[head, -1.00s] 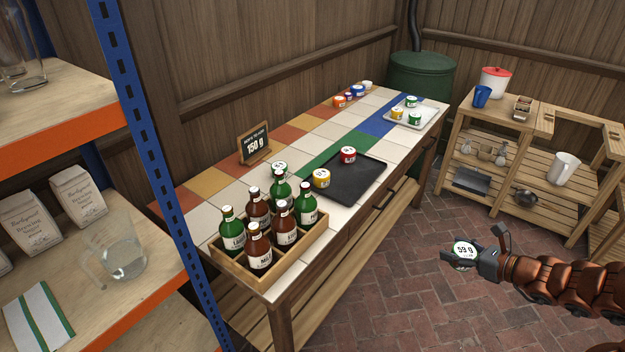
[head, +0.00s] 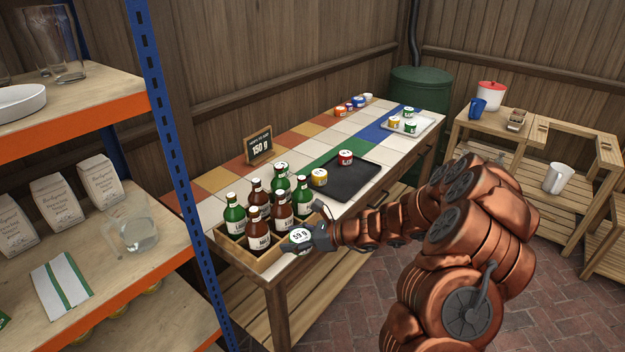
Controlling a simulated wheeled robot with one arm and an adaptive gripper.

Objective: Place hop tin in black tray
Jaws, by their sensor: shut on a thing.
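My gripper (head: 308,240) is shut on a hop tin (head: 299,237) with a white lid marked "59 g". It holds the tin at the near end of the tiled table, beside the right front corner of the bottle crate. The tin's side is mostly hidden by the gripper. The black tray (head: 352,188) lies flat on the table beyond my gripper. A yellow tin (head: 319,177) and a red tin (head: 345,158) stand at its left and far edges; I cannot tell how fully they sit in it.
A wooden crate (head: 232,251) of green and brown bottles stands just left of my gripper. A "150 g" sign (head: 259,144) stands at the back. A white tray (head: 424,127) with several tins is at the far end. A shelf with an orange edge (head: 140,299) is at left.

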